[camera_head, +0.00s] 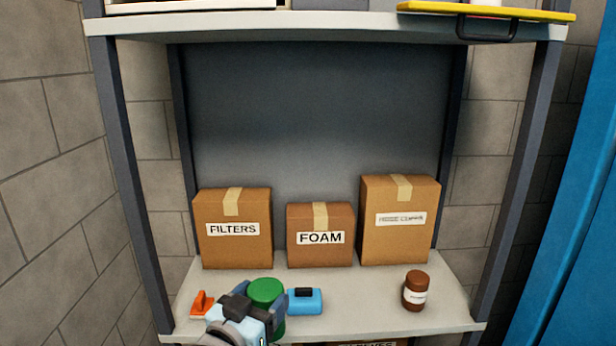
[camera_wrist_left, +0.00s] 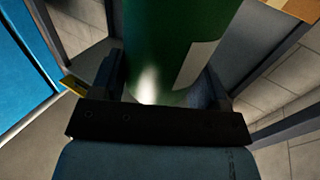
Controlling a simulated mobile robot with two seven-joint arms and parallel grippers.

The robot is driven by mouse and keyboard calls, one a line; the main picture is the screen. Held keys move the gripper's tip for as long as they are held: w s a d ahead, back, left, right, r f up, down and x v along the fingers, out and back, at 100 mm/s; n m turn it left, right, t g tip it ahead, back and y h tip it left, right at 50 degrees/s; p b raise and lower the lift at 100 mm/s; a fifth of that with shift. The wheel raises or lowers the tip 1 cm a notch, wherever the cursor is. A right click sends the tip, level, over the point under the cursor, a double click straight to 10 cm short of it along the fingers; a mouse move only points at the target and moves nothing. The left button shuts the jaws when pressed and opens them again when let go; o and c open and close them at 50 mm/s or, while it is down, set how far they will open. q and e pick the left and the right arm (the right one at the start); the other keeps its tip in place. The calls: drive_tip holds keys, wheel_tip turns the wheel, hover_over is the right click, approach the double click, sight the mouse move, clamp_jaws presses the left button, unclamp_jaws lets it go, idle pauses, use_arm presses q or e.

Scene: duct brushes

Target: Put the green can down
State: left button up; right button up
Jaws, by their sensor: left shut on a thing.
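The green can (camera_head: 267,292) is at the front of the grey shelf (camera_head: 360,312), left of centre. My left gripper (camera_head: 262,305) is shut on it, with a finger on each side. In the left wrist view the can (camera_wrist_left: 178,40) fills the space between the fingers and shows part of a pale label. The left gripper (camera_wrist_left: 168,92) shows there too. The can's base is hidden behind the gripper in the head view, so I cannot tell whether it touches the shelf. My right gripper is not in view.
A brown bottle (camera_head: 415,290) stands further right. Cartons marked FILTERS (camera_head: 233,230), FOAM (camera_head: 320,236) and a third (camera_head: 399,222) stand behind. Shelf between blue box and bottle is clear.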

use_arm(q)
drive_tip(key=s+a+f+n+t+y, duration=0.1)
drive_tip(key=a+f+n+y, duration=0.25)
drive_tip(key=a, duration=0.45)
drive_tip(key=s+a+f+n+t+y, duration=0.15)
drive_tip(key=a+y, duration=0.25)
drive_tip(key=a, duration=0.4)
drive_tip(key=s+f, duration=0.5)
drive_tip(key=f, duration=0.2)
drive_tip(key=shift+s+a+g, duration=0.2)
drive_tip(key=shift+g, duration=0.15)
drive_tip(key=shift+f, duration=0.1)
